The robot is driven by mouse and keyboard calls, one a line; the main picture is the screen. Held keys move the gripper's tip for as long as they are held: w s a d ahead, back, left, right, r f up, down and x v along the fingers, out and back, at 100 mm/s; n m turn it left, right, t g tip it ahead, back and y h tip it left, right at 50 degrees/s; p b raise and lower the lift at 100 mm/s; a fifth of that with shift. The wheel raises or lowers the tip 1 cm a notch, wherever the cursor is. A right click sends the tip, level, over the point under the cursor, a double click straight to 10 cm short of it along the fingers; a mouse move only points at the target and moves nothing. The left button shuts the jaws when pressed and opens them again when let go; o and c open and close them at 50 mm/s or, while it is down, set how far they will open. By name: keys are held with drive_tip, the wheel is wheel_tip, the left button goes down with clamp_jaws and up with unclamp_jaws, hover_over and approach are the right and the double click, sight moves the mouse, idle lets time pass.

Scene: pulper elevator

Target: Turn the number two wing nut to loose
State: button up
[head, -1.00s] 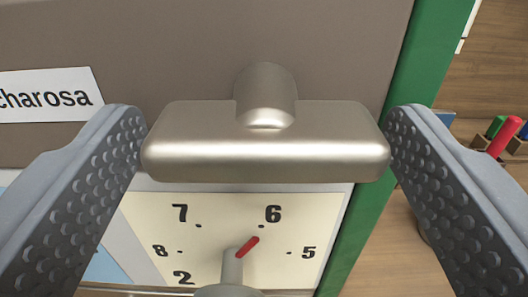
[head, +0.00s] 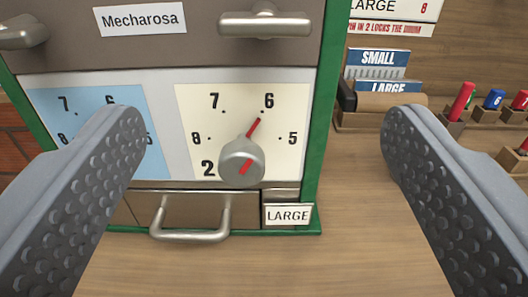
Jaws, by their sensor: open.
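Two silvery T-shaped wing nuts sit on the brown upper panel of a green-framed machine. The right wing nut (head: 265,24) is at the top of the view, its bar lying nearly level. The left wing nut (head: 20,33) is partly cut off by the left edge. I see no number on either, so I cannot tell by marking which is number two. My gripper (head: 262,118) is open and empty, its ridged grey fingers wide apart. It is clear of the right wing nut, which appears above and beyond the fingertips.
A cream dial (head: 280,120) has a grey knob (head: 242,160) with its red pointer just short of 6. A blue dial (head: 75,105) is partly behind the left finger. A handled drawer (head: 190,213) and LARGE label (head: 288,215) are below. Coloured pegs and boxes stand right.

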drive_tip(key=shift+s+r, duration=0.1)
drive_tip(key=shift+s, duration=0.6)
